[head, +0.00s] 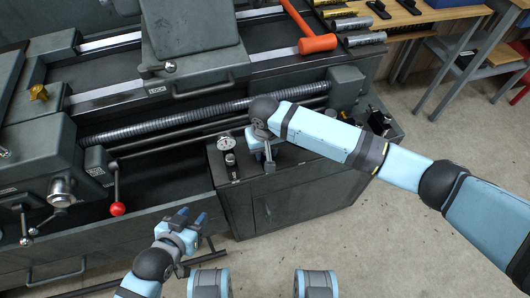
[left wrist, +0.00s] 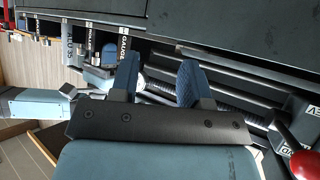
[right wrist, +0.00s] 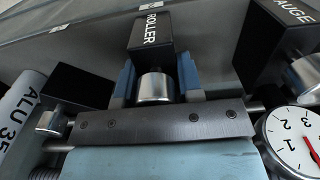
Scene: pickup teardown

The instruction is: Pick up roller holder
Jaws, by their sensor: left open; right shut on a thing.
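The roller holder (right wrist: 150,35) is a black block marked ROLLER with a shiny metal cylinder below it. In the right wrist view my right gripper (right wrist: 157,82) is shut on it, one blue finger on each side. In the head view my right gripper (head: 262,148) points down over the cabinet top, and the arm hides most of the holder. Whether the holder touches the surface cannot be told. My left gripper (head: 187,219) is open and empty in front of the lathe; its spread fingers also show in the left wrist view (left wrist: 157,80).
A gauge holder (right wrist: 292,25) with a white dial (right wrist: 294,140) stands close right of my right gripper. An ALU 35 piece (right wrist: 22,105) is on its left. The lathe has a red-knobbed lever (head: 117,208). An orange hammer (head: 317,44) lies behind. Floor is open at right.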

